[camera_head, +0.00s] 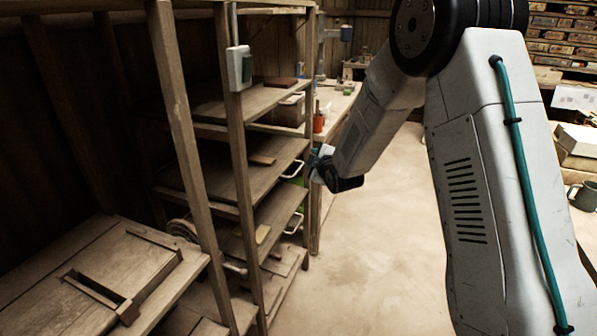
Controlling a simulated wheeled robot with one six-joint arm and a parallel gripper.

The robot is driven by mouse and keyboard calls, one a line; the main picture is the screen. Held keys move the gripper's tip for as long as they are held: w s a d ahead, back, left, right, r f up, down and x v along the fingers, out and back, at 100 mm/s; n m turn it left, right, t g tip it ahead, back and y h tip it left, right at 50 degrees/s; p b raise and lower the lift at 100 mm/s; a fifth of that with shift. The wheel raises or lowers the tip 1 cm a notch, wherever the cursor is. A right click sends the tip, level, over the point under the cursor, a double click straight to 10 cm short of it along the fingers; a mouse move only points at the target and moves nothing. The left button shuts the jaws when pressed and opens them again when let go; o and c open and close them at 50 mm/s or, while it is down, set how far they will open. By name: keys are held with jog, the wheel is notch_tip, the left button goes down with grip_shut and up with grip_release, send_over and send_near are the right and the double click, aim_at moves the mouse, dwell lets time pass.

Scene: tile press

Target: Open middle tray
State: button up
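A wooden rack at the left of the head view holds several flat wooden trays, one above another. The middle tray (225,181) is a wide board with a pale bar handle (294,171) on its right front edge. A lower tray (268,218) has a similar handle (294,223). An upper tray (240,104) lies above. My gripper (318,168), small and dark at the arm's end, is just right of the middle tray's handle. Whether it touches the handle cannot be told. Its fingers are too small and partly hidden to show whether they are open.
Rack posts (240,165) stand close in front of the trays. A wooden board with a frame (125,275) juts out at lower left. A workbench (340,105) with a red container (318,121) stands behind. The floor (375,250) right of the rack is clear.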

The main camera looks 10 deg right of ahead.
aim_at(298, 170)
notch_tip(298, 170, down, 11)
jog(key=w+a+n+t+y, duration=0.1)
jog(key=w+n+t+y, duration=0.1)
jog(key=w+n+t, duration=0.15)
jog(key=shift+n+t, duration=0.45)
jog(key=x, duration=0.6)
jog(key=shift+w+a+r, duration=0.15)
jog(key=shift+w+a, duration=0.05)
jog(key=shift+w, duration=0.15)
jog(key=shift+c, duration=0.3)
grip_shut()
